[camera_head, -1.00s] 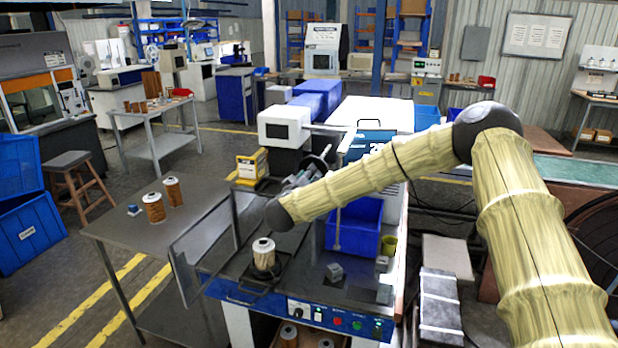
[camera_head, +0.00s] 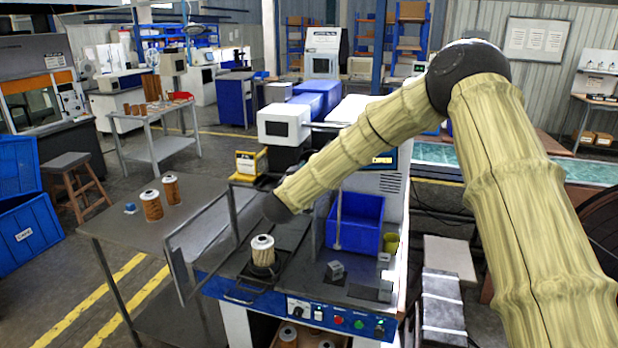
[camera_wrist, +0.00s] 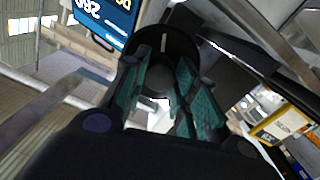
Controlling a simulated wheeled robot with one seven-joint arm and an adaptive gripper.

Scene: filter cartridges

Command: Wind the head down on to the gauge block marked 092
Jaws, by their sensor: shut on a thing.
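My gripper (camera_wrist: 165,95) has its teal finger pads closed around a dark, rounded part (camera_wrist: 160,78), which looks like a handle grip. In the head view my wrist and arm hide my gripper and most of what it holds. A grey block (camera_head: 336,270) sits on the machine's bench top, right of a pale filter cartridge (camera_head: 262,250) standing upright on a dark fixture. No marking on the block is readable, and I cannot make out the head. A blue display (camera_wrist: 103,22) shows upside-down digits in the wrist view, cut off by the frame edge.
A blue bin (camera_head: 356,222) stands behind the block. A clear guard panel (camera_head: 182,270) stands open at the left. Two brown cartridges (camera_head: 151,206) stand on the left side table. A yellow unit (camera_head: 250,164) is behind the guard. Red and green buttons line the front panel (camera_head: 330,320).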

